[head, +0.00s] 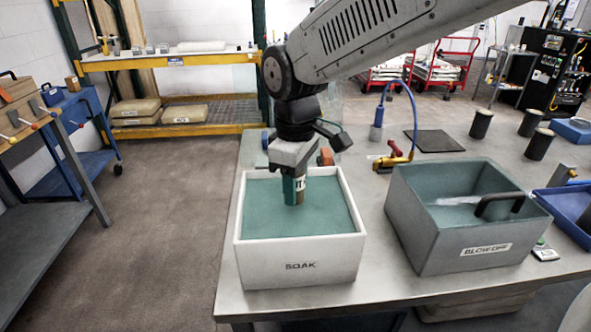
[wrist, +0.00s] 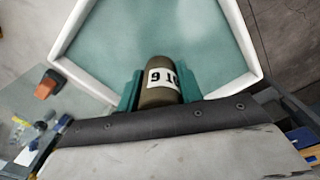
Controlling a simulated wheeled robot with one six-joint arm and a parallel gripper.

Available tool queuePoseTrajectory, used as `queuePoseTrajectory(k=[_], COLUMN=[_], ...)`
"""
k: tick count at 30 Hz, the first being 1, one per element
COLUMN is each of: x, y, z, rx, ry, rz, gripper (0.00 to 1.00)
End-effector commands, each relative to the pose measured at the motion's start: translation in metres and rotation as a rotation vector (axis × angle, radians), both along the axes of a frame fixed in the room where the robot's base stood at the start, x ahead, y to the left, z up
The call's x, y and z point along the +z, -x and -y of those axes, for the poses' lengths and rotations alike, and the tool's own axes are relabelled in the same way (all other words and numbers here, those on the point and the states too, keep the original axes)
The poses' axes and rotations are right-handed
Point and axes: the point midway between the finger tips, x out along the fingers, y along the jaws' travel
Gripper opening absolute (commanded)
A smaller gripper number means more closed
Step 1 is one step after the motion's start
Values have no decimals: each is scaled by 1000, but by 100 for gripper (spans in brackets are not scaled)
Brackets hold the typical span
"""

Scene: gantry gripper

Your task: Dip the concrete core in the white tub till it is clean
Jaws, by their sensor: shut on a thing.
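The white tub (head: 300,268), marked SOAK, stands at the table's near left corner and holds flat teal liquid (head: 265,215). My gripper (head: 293,189) points down inside the tub's outline, its teal fingers shut on the concrete core. The core (wrist: 159,97) is a dark brown-grey cylinder with a white label bearing black characters, only partly readable. In the head view the core (head: 301,199) is partly covered by a finger. Its lower end appears at or just above the liquid; I cannot tell whether it touches. No dirt is clearly visible on the part that shows.
A grey bin (head: 440,237) marked BLOW OFF stands right of the tub, with a dark handle inside. Dark cylinders (head: 481,124) stand at the back right. A blue hose (head: 398,84) stands behind, beside a black mat (head: 434,141). A blue tray (head: 568,212) lies far right.

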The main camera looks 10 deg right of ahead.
Motion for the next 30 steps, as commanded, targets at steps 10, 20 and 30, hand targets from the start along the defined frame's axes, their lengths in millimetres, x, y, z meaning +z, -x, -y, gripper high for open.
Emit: queuePoseTrajectory(k=[10, 20, 30], x=[-36, -68, -95], y=[0, 0, 0], z=[0, 0, 0], rx=[0, 0, 0], ry=[0, 1, 0], rz=[-1, -2, 0], gripper=[7, 7, 7])
